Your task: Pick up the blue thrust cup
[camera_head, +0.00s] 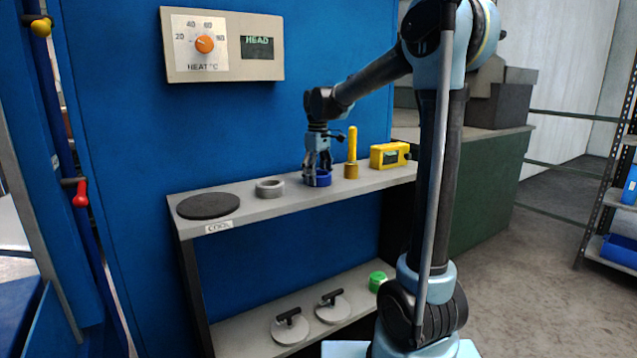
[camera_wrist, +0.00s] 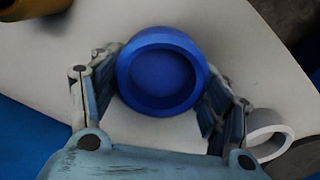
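The blue thrust cup (camera_head: 318,180) is at shelf height on the grey upper shelf, below my gripper (camera_head: 318,165). In the wrist view the cup (camera_wrist: 162,72) is a round blue ring with a recessed blue floor, seen from above. The fingers of my gripper (camera_wrist: 160,70) lie along its left and right sides, with no clear gap between them and the cup wall. The fingertips are partly hidden by the cup. I see no clear lift off the shelf.
On the upper shelf (camera_head: 245,217) stand a dark disc (camera_head: 208,206), a grey ring (camera_head: 270,188), a yellow-handled tool (camera_head: 352,155) and a yellow device (camera_head: 389,156). The lower shelf holds two handled discs (camera_head: 290,329) and a green piece (camera_head: 377,281). A blue panel stands behind.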

